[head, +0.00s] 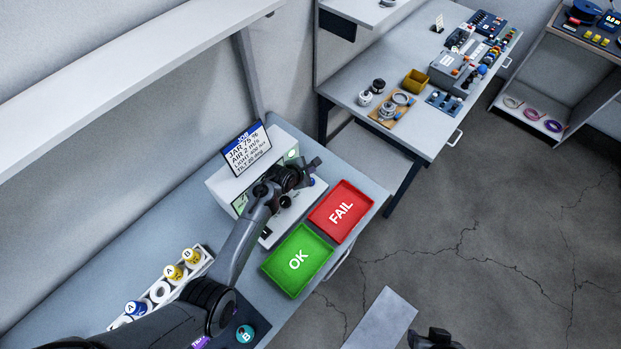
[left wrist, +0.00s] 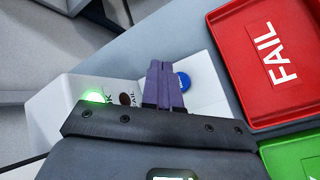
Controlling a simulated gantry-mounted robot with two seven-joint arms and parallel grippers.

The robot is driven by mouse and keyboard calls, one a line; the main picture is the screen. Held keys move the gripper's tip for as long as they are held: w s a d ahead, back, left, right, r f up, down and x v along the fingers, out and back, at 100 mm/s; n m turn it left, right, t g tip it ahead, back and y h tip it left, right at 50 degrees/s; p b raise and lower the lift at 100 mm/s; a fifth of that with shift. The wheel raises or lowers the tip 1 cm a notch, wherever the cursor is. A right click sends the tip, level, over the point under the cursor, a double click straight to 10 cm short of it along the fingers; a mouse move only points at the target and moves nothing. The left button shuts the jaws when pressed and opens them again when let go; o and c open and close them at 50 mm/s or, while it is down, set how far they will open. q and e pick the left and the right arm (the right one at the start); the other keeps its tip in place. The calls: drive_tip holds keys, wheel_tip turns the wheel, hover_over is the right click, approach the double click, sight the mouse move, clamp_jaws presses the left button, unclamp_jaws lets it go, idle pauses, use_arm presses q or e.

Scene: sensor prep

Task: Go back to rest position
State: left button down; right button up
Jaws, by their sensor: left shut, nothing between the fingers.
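My left gripper (head: 316,162) is over the front of a white test station (head: 221,182) on the bench. In the left wrist view its fingers (left wrist: 158,82) are together with nothing between them. A blue button (left wrist: 183,82) shows just beside the fingertips; I cannot tell whether they touch the station. The station's green lamp (left wrist: 95,97) is lit and its FAIL lamp (left wrist: 126,99) is dark. A dark part of my right arm, perhaps its gripper (head: 432,339), shows at the bottom edge of the head view, and its jaws cannot be made out.
A green OK tray (head: 273,264) and a red FAIL tray (head: 352,190) lie beside the station, both empty. A display (head: 246,150) stands on the station. A white rack (head: 204,262) with labelled pieces is under my left arm's side. A second table (head: 350,88) holds several parts.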

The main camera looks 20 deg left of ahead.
idle(0.7)
use_arm(q)
drive_tip(key=s+r+m+g+p, duration=0.1)
drive_tip(key=s+r+m, duration=0.5)
drive_tip(key=s, duration=0.7)
drive_tip(key=s+a+r+m+g+y+p, duration=0.1)
drive_tip(key=s+r+m+g+p, duration=0.1)
drive_tip(key=s+r+m+p, duration=0.2)
drive_tip(key=s+a+r+m+g+y+p, duration=0.1)
drive_tip(key=s+r+m+g+p, duration=0.1)
drive_tip(key=s+r+m, duration=0.8)
drive_tip(key=s+m+p, duration=0.1)
drive_tip(key=s+m, duration=0.5)
drive_tip(key=s, duration=0.5)
drive_tip(key=shift+s, duration=0.4)
drive_tip(key=shift+r, duration=0.1)
